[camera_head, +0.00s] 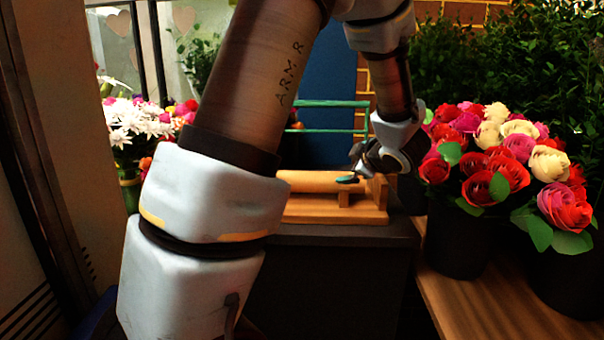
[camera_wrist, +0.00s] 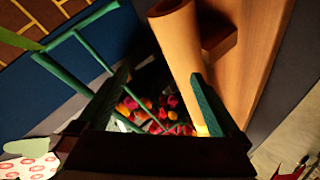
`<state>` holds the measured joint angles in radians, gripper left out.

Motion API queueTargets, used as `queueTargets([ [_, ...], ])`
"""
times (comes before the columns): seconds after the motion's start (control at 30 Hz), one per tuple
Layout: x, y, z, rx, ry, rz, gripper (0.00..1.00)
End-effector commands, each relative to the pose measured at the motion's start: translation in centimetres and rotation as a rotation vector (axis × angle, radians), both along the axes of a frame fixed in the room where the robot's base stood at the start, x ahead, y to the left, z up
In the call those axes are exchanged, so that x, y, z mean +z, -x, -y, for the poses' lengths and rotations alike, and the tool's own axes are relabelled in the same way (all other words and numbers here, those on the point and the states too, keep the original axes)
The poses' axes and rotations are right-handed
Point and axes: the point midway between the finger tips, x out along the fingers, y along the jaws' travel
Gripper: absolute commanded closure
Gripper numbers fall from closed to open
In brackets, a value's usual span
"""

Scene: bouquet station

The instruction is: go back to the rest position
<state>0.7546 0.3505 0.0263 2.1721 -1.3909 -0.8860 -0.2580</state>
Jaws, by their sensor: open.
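My gripper (camera_head: 360,168) hangs at the end of my arm near the right end of a tan roll (camera_head: 312,182) on a wooden stand (camera_head: 325,215). In the wrist view my gripper (camera_wrist: 161,78) has its two green-padded fingers apart, with no object held between them. The tan roll (camera_wrist: 180,40) runs down the wrist view and passes behind the right finger. Whether a finger touches the roll cannot be told. My arm hides part of the stand's left side in the head view.
The stand is on a dark cabinet (camera_head: 335,290). Green rails (camera_head: 330,103) stand behind it. Dark pots (camera_head: 460,240) of red, pink and cream roses (camera_head: 500,165) stand close at right on a wooden surface (camera_head: 490,310). White flowers (camera_head: 130,120) are at left.

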Motion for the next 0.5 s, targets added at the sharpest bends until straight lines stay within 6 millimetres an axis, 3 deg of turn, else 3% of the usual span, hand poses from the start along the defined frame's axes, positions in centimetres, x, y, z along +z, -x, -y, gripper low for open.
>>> queueTargets([
  [0.13, -0.5, -0.9, -1.9, -0.232, -0.064, -0.09, 0.0],
  [0.27, -1.9, 0.4, -3.8, -0.447, -0.15, -0.205, 0.0],
  [0.37, -3.6, 2.9, -6.1, -0.617, -0.237, -0.329, 0.0],
  [0.5, -6.5, 8.7, -10.9, -0.846, -0.373, -0.552, 0.0],
])
